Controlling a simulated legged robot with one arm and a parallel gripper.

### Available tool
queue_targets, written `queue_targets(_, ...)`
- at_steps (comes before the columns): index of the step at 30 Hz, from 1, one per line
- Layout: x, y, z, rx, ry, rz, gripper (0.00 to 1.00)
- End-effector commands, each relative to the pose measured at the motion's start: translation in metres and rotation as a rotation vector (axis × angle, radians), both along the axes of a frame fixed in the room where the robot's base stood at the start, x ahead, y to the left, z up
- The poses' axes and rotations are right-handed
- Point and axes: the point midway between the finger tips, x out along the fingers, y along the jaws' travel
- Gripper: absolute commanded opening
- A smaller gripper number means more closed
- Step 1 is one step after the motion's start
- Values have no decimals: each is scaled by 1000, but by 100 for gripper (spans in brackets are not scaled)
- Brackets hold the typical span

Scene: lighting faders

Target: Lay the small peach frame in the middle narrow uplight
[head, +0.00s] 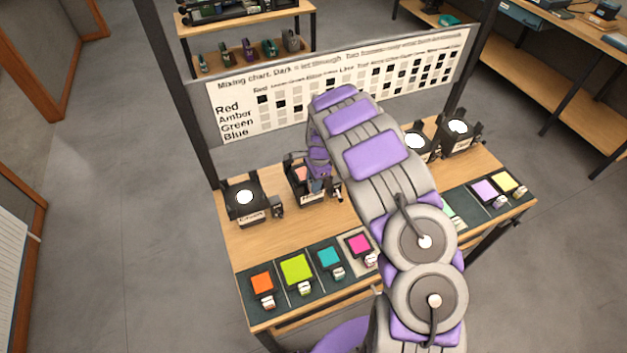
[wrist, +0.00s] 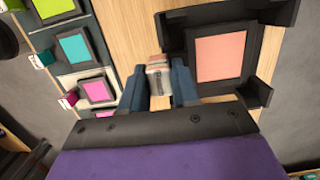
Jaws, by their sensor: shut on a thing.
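The small peach frame (wrist: 220,58) has a dark border, a peach pane and a pale tab (wrist: 158,76) on one side. My gripper (wrist: 158,88) is shut on that tab, with one finger on each side. The frame is over or inside a black uplight (wrist: 262,92) with raised corner pieces. I cannot tell whether it rests on it or hovers just above. In the head view the peach pane (head: 301,173) shows at the second uplight from the left (head: 308,197), beside my gripper (head: 327,187). My arm hides part of the table's middle.
Other uplights with white lit discs stand at the left (head: 245,213) and at the right (head: 458,127). Orange (head: 262,284), lime, teal and magenta frames lie on the front mat, with lilac and yellow ones at right. A mixing chart (head: 240,100) stands behind.

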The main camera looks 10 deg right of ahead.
Motion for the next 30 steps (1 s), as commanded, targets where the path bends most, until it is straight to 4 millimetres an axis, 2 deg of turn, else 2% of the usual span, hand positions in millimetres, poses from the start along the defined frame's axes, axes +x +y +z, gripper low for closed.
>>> queue_targets(9,0,0,-8,0,1,0,0)
queue_targets(10,0,0,-7,0,1,0,33)
queue_targets(18,0,0,-7,0,1,0,58)
queue_targets(26,0,0,-6,0,1,0,60)
queue_targets(30,0,-1,3,-1,0,1,60)
